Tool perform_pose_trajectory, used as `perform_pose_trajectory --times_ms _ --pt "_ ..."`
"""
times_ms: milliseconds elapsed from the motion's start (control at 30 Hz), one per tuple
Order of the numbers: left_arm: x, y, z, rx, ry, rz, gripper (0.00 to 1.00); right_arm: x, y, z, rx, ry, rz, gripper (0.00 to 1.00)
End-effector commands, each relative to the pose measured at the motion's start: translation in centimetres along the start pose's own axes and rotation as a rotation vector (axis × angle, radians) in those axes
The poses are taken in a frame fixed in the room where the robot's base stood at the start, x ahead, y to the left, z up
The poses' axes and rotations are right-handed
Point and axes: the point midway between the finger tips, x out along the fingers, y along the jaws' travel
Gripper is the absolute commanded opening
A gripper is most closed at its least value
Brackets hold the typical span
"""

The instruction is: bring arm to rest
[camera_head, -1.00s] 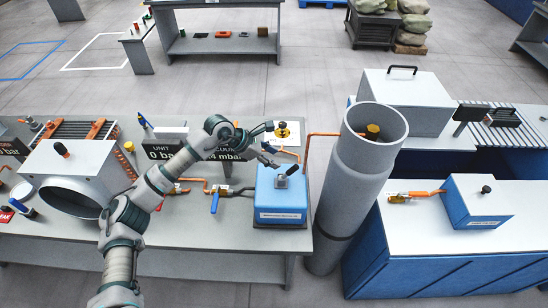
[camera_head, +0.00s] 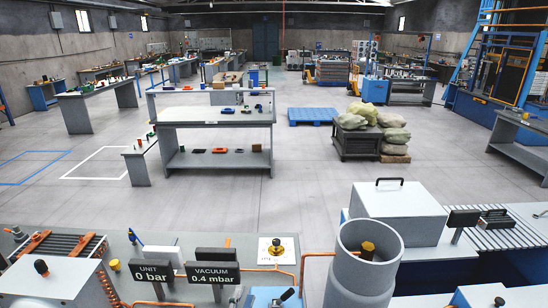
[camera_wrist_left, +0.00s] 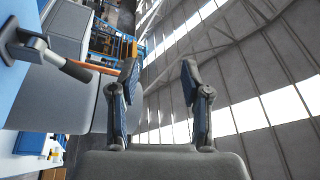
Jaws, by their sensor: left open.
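My left gripper (camera_wrist_left: 160,78) shows in the left wrist view with its two dark, blue-padded fingers apart and nothing between them. A black-handled lever (camera_wrist_left: 65,67) on a blue box (camera_wrist_left: 10,78) is at the left of that view, apart from the fingers. Neither my left arm nor its gripper shows in the head view. My right gripper is in no view.
In the head view, the front bench (camera_head: 135,250) carries 0 bar (camera_head: 153,271) and 0.4 mbar (camera_head: 212,272) displays. A wide grey pipe (camera_head: 357,285) stands right of it, near a grey lidded box (camera_head: 398,208). Open floor (camera_head: 240,205) lies beyond the bench.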

Motion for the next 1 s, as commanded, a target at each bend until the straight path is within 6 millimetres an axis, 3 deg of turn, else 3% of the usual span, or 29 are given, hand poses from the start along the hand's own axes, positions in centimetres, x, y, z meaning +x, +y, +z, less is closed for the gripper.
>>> perform_pose_trajectory --times_ms 33,100,200,300,500,800,1000 --pt "-2.5 1.9 3.1 -0.128 -0.144 0.065 0.47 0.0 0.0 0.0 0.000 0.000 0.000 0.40" --pt "-6.2 4.5 6.9 -0.287 -0.336 0.154 0.47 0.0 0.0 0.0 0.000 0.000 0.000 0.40" --pt "-12.6 8.2 10.8 -0.479 -0.592 0.279 0.47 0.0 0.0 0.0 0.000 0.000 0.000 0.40" --pt "-18.7 11.0 12.7 -0.619 -0.799 0.388 0.47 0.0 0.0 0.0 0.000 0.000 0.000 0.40" --pt "-27.9 14.1 13.4 -0.784 -1.079 0.543 0.47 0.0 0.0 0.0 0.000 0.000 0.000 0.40" --pt "-38.6 15.6 11.7 -0.928 -1.386 0.726 0.47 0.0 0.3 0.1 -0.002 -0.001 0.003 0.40" --pt "-38.9 21.5 14.7 -0.921 -1.410 0.748 0.47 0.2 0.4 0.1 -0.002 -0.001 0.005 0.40"
